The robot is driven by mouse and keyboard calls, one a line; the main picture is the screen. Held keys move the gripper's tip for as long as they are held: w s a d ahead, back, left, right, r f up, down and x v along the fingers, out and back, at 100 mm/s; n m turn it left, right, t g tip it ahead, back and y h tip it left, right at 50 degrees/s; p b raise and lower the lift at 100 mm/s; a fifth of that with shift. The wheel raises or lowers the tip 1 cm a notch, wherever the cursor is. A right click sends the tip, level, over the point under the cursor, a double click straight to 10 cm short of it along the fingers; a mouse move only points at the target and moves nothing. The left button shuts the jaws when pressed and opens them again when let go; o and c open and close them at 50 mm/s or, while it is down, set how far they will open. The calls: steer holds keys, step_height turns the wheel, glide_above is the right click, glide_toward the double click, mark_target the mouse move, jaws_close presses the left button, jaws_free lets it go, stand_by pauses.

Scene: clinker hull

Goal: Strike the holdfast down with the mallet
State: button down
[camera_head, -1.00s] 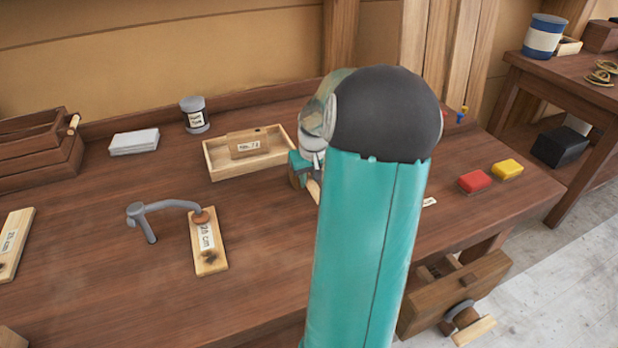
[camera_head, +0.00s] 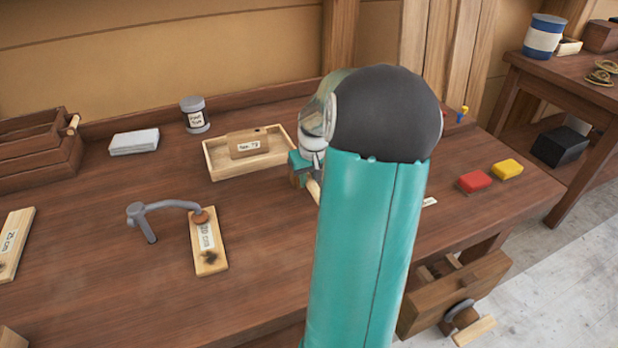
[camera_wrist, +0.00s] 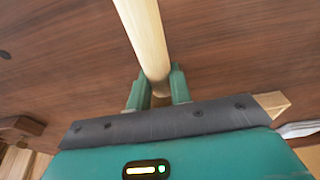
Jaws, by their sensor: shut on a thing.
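The holdfast (camera_head: 170,205) is a grey hooked iron standing on the bench at left. Its shaft meets the bench top, and its curved arm ends in a brown pad on a labelled pale board (camera_head: 210,262). My gripper (camera_wrist: 158,88) is shut on a pale round wooden handle, the mallet handle (camera_wrist: 143,35), in the wrist view. The mallet head is not visible there. In the head view my arm hides most of the gripper, and a short piece of the handle (camera_head: 313,189) shows at the arm's left edge, right of the holdfast and apart from it.
A shallow wooden tray (camera_head: 215,168) holding a labelled block lies behind. A tin (camera_head: 195,115), a grey-white stack (camera_head: 134,143) and a wooden crate (camera_head: 35,165) stand at the back left. Red (camera_head: 475,182) and yellow (camera_head: 507,169) blocks lie at right. The bench between holdfast and arm is clear.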

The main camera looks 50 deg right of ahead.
steer(key=shift+r, duration=0.65)
stand_by(0.4)
steer(key=shift+w+d+v, duration=0.15)
steer(key=shift+w+v, duration=0.1)
steer(key=shift+v, duration=1.05)
steer(key=shift+w+d+v, duration=0.1)
steer(key=shift+w+v, duration=0.1)
steer(key=shift+v, duration=1.1)
steer(key=shift+w+d+v, duration=0.15)
steer(key=shift+w+v, duration=0.1)
steer(key=shift+v, duration=1.05)
steer(key=c, duration=2.1)
jaws_free()
steer(key=shift+r, duration=0.15)
steer(key=shift+c, duration=0.2)
jaws_close()
